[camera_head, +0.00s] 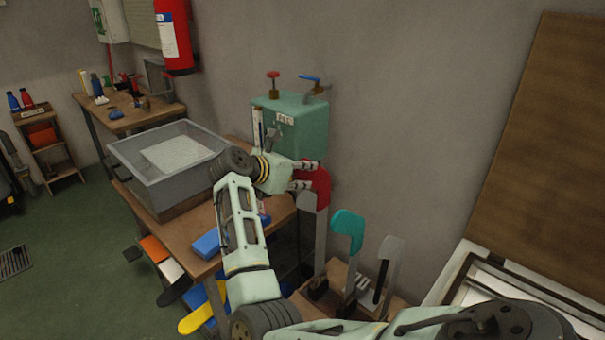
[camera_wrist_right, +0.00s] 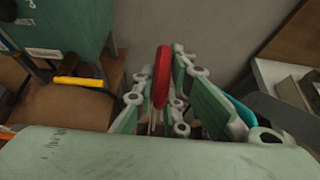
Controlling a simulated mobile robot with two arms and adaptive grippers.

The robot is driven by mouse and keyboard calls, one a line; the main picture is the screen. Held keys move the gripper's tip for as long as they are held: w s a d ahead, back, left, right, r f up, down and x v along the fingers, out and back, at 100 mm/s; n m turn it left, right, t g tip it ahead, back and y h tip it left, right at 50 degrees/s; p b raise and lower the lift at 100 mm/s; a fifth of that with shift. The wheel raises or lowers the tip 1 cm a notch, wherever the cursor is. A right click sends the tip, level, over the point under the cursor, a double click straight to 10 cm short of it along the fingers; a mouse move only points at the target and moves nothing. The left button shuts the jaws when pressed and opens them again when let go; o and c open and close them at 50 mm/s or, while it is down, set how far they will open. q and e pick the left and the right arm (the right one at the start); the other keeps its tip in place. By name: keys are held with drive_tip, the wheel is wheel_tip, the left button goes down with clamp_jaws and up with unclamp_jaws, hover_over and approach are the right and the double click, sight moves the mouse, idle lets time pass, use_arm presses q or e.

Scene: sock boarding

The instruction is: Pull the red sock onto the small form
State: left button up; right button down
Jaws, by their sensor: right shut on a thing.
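The red sock (camera_head: 321,184) is at the top of the leftmost grey form (camera_head: 320,240); it also shows as a narrow red edge in the wrist view (camera_wrist_right: 161,78). My right gripper (camera_head: 304,176) is shut on the red sock, with a finger on each side of it. The sock covers only the form's top end, and the grey shaft below is bare. The fingers hide part of the sock, so I cannot tell exactly how far it reaches. My left gripper is not in view.
A teal-topped form (camera_head: 347,230) and a bare grey form (camera_head: 390,262) stand close to the right. A green machine (camera_head: 300,125) is behind the gripper. A grey tray (camera_head: 150,185) and a blue block (camera_head: 206,244) are on the bench (camera_head: 190,222) at left.

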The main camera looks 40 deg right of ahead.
sight(303, 203)
drive_tip(key=shift+f+b, duration=2.55)
drive_tip(key=shift+f, duration=0.45)
drive_tip(key=shift+f+b, duration=0.45)
drive_tip(key=shift+b, duration=0.05)
drive_tip(key=shift+f+b, duration=1.1)
drive_tip(key=shift+f, duration=0.3)
drive_tip(key=c, duration=1.7)
unclamp_jaws()
